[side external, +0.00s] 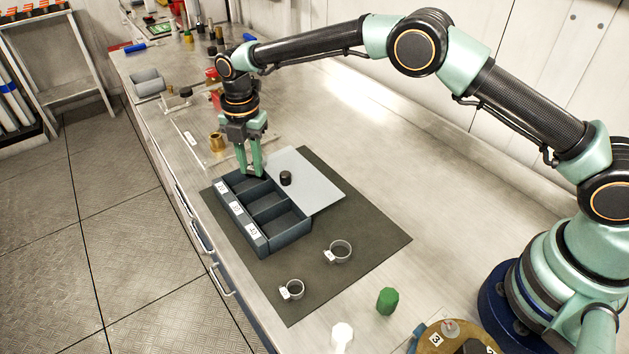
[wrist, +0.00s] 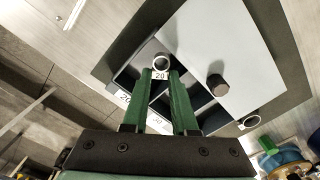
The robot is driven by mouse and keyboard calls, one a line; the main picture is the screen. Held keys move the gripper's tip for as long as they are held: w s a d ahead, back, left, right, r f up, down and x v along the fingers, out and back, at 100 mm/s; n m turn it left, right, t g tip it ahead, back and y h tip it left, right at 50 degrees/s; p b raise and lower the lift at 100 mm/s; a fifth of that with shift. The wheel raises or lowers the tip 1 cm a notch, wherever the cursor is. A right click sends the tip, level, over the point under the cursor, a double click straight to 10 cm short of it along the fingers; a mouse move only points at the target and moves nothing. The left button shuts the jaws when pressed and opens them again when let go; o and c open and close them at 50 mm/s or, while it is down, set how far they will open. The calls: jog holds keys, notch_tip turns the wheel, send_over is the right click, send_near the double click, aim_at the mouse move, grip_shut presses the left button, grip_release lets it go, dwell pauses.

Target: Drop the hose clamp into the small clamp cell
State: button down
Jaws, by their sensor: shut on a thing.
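My gripper (side external: 250,170) is over the far end of the dark blue-grey box (side external: 291,240), fingers pointing down. In the wrist view its green fingers (wrist: 160,76) are shut on a small hose clamp (wrist: 162,61), a metal ring with a white tag reading 20. The clamp is not clear in the side view. The box has three cells in a row, with number labels on its front. The far cell's label (side external: 221,187) reads 20 in the wrist view (wrist: 124,97). The fingertips are at or just above this far cell; I cannot tell how deep.
Two other clamps lie on the dark mat (side external: 370,240), one larger (side external: 338,251) and one nearer (side external: 292,289). A pale lid (side external: 315,185) with a black knob (side external: 286,178) lies beside the box, along its back edge. A brass fitting (side external: 216,141) stands left of the gripper.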

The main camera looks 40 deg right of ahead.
jog(key=shift+f, duration=0.1)
jog(key=c, duration=0.6)
grip_release()
notch_tip(320, 180, up, 12)
jog(key=shift+r, duration=0.1)
